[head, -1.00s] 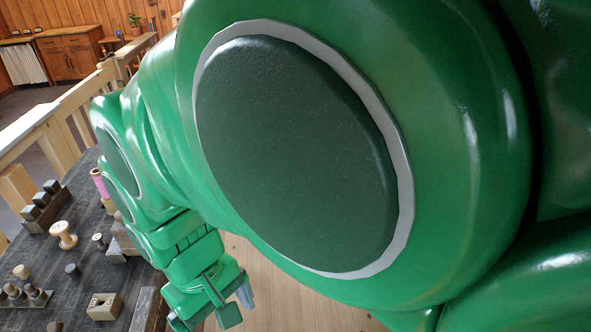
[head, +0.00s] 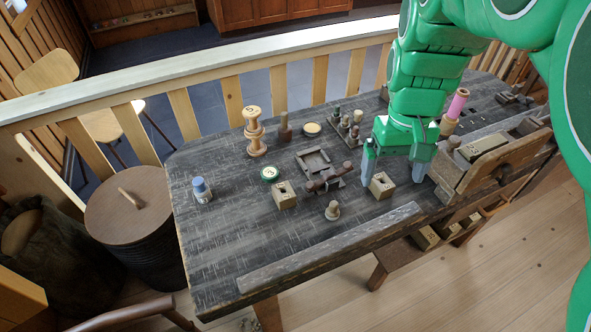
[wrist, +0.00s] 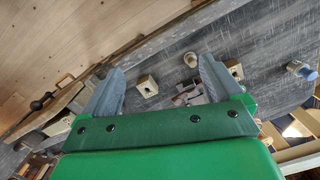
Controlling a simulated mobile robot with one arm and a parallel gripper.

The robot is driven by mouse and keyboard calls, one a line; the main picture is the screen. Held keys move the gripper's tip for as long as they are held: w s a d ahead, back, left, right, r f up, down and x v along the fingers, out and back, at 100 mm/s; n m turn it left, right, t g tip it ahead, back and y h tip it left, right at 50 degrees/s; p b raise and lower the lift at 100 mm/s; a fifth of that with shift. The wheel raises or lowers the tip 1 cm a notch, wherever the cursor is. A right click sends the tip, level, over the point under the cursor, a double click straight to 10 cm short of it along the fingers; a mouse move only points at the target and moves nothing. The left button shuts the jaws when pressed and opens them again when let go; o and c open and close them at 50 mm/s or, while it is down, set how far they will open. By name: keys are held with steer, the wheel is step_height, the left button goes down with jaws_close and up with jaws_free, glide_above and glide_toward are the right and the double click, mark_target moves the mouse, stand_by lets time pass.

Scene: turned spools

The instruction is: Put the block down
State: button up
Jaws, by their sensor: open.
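My gripper (head: 394,168) is open above the dark workbench (head: 225,235), its two grey fingers pointing down and apart. A small pale wooden block (head: 381,186) with a dark hole on top sits on the bench just below the fingers. In the wrist view this block (wrist: 147,87) shows beyond the gap between the fingers, and nothing is gripped. A second similar block (head: 284,195) stands to the left on the bench, and also shows in the wrist view (wrist: 234,69). Which of the two the task means cannot be told.
A turned wooden peg (head: 332,210) stands between the blocks. A vise (head: 488,160) and pink spool (head: 456,105) are on the right. The front left bench is clear.

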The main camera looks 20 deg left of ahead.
steer(key=w+a+f+n+h, duration=0.4)
steer(key=w+f+n+h, duration=0.1)
steer(key=f, duration=0.1)
steer(key=n+t+h, duration=0.4)
steer(key=n+t, duration=0.6)
steer(key=n, duration=0.7)
glide_toward(287, 191)
steer(key=x, duration=0.4)
steer(key=shift+s+d+r, duration=0.1)
steer(key=shift+d+r, duration=0.05)
steer(key=shift+a+x, duration=0.25)
steer(key=shift+x, duration=3.6)
steer(key=shift+f, duration=0.2)
steer(key=shift+c, duration=0.4)
steer(key=shift+t, duration=0.3)
steer(key=c, duration=1.1)
steer(key=shift+r, duration=5)
